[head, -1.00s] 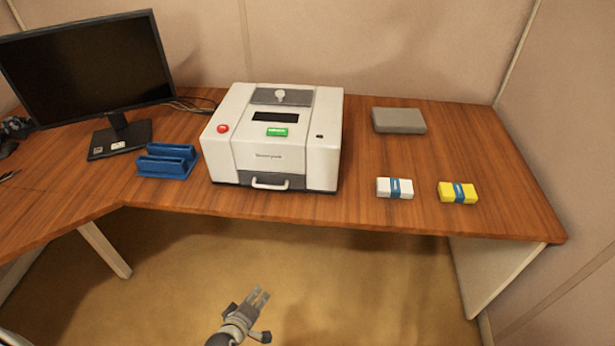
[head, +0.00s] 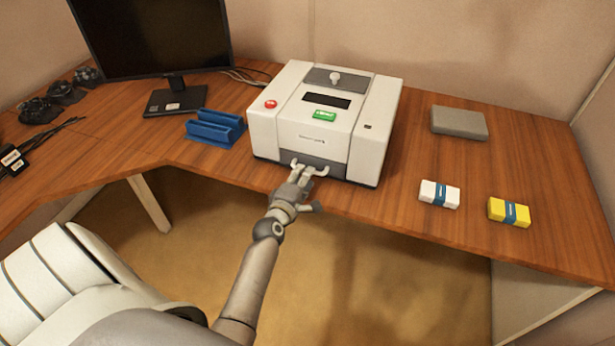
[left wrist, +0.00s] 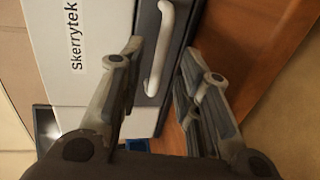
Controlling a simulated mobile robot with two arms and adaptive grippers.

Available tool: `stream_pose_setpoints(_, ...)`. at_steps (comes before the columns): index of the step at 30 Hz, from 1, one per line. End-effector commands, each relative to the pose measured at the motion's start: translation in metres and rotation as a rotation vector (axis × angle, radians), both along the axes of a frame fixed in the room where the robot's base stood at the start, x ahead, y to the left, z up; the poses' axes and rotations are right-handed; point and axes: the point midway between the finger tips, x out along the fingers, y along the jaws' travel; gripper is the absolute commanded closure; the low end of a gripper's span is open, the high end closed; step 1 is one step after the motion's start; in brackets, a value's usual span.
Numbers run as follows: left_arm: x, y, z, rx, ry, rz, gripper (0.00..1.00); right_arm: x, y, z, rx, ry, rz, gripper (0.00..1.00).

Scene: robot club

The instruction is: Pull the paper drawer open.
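The white printer (head: 381,130) stands on the desk with its dark grey paper drawer (head: 338,169) low on its front, looking flush. The drawer's light curved handle (head: 323,170) is partly hidden by my left gripper (head: 304,171), which is at it from the front. In the left wrist view, the handle (left wrist: 160,50) lies between the two parted fingers of my left gripper (left wrist: 163,58), with gaps showing on both sides. The drawer front (left wrist: 147,95) shows behind it. My right gripper is not in view.
The wooden desk (head: 400,222) also holds a blue rack (head: 213,128) left of the printer, a white pack (head: 439,194), a yellow pack (head: 509,212) and a grey block (head: 459,123) to its right. A monitor (head: 150,45) stands at the left. Open floor lies before the desk.

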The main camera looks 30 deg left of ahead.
Motion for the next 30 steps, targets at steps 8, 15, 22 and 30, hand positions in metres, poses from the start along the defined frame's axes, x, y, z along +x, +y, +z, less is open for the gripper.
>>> stream_pose_setpoints(8, 0.027, 0.007, -0.007, 0.001, 0.000, 0.000, 0.68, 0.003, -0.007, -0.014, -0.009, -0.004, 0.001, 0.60)
stream_pose_setpoints(15, 0.030, 0.007, -0.007, 0.001, 0.002, 0.000, 0.68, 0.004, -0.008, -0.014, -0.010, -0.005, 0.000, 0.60)
stream_pose_setpoints(22, 0.030, 0.007, -0.006, 0.001, 0.001, 0.000, 0.84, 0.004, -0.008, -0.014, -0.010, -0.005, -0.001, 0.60)
stream_pose_setpoints(30, 0.030, 0.007, -0.007, 0.000, 0.002, 0.000, 1.00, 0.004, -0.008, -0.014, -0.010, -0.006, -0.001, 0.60)
